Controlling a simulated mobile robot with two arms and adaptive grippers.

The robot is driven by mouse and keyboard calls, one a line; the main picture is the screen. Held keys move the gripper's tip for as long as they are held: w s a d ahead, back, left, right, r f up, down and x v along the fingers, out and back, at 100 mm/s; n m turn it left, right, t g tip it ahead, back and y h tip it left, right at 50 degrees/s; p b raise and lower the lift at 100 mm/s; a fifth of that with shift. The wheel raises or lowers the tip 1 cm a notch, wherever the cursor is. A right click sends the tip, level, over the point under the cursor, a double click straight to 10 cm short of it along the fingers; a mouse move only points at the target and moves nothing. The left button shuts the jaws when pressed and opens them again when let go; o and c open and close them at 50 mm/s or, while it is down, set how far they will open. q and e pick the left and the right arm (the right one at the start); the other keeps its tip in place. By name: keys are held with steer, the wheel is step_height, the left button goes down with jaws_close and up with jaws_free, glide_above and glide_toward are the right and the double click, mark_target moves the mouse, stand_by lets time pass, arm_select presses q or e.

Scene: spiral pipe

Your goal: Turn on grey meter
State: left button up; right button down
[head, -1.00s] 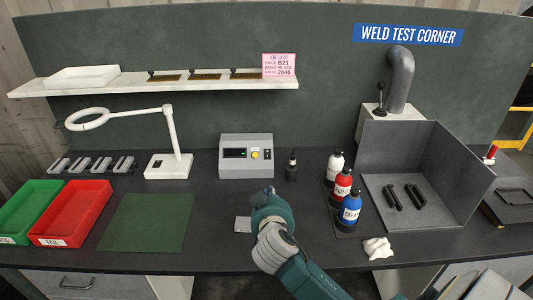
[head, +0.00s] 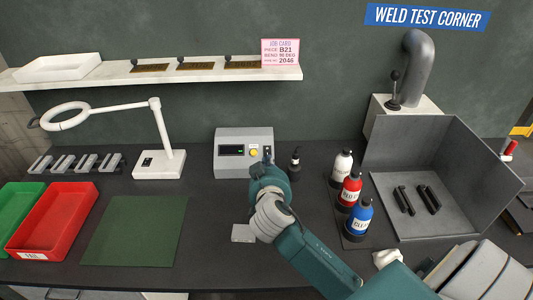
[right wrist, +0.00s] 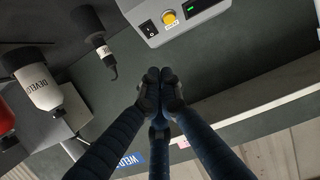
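The grey meter (head: 225,160) stands at the back of the dark bench in the head view. Its front has a small display with green marks, a yellow button (head: 254,153) and a dark switch beside it. In the right wrist view the meter (right wrist: 192,27) is at the top, with the yellow button (right wrist: 169,17) and a black rocker switch (right wrist: 148,28). My right gripper (head: 268,156) is just in front of the meter's right side. In the right wrist view its fingertips (right wrist: 160,75) are together, empty and apart from the meter. My left gripper is out of view.
A dark probe-like bottle (head: 294,165) stands right of the meter. White, red and blue bottles (head: 357,222) and a grey booth (head: 415,145) are further right. A white lamp (head: 158,164), green mat (head: 138,232) and red bin (head: 50,220) are left.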

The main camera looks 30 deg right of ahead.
steer(key=p, duration=0.3)
glide_toward(266, 154)
steer(key=w+d+r, duration=0.3)
steer(key=w+r, duration=0.1)
steer(key=f, duration=0.1)
steer(key=w+f, duration=0.1)
steer(key=f, duration=0.1)
steer(key=shift+d, duration=0.15)
steer(key=shift+w+d+f, duration=0.1)
steer(key=shift+w+f, duration=0.2)
steer(key=shift+f, duration=0.2)
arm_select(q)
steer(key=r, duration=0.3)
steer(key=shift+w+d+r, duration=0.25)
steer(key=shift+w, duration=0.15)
arm_select(e)
steer(key=shift+f, duration=0.15)
steer(key=f+b, duration=0.2)
steer(key=b, duration=0.3)
steer(key=shift+w+t, duration=0.1)
steer(key=shift+t, duration=0.2)
steer(key=shift+r+b, duration=0.3)
steer(key=shift+r, duration=0.1)
arm_select(q)
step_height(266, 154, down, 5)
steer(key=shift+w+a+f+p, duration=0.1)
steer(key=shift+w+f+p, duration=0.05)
steer(key=shift+p, duration=0.15)
arm_select(e)
steer(key=shift+r, duration=0.2)
